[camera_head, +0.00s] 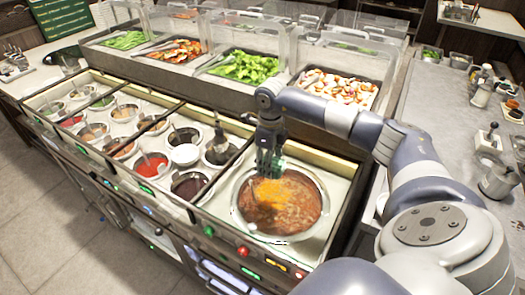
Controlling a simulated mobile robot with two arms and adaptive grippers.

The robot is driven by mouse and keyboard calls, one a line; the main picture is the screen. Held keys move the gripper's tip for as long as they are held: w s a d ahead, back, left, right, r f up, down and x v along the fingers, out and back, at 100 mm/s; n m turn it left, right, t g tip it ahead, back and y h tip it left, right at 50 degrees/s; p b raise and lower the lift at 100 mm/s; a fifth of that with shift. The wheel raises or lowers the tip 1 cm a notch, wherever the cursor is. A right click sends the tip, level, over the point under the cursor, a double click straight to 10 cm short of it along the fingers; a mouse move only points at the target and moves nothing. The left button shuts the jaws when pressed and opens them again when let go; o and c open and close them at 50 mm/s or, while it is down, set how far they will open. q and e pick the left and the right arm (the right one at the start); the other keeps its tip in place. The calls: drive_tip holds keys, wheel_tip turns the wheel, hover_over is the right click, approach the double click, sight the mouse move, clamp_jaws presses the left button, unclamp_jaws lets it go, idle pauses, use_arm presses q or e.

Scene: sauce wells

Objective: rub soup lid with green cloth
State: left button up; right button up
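A round soup well (240,206) with a metal rim sits in the right end of the counter. Reddish-orange soup with a yellow patch shows inside it. I cannot tell whether a clear lid covers the soup. My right gripper (269,152) comes in from the right and points down over the back left part of the well. A small dark green cloth (268,166) shows at its fingertips, and the fingers appear shut on it. The cloth overlaps the well in the picture; whether it touches a lid is too small to tell. My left gripper is out of view.
Several sauce wells with ladles (152,165) stand left of the soup. Clear-walled food bins (245,65) line the back, close behind my gripper. A steel counter (440,105) with jars and shakers lies to the right.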

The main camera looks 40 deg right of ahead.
drive_tip(key=shift+r+p, duration=0.5)
drive_tip(key=shift+r, duration=0.7)
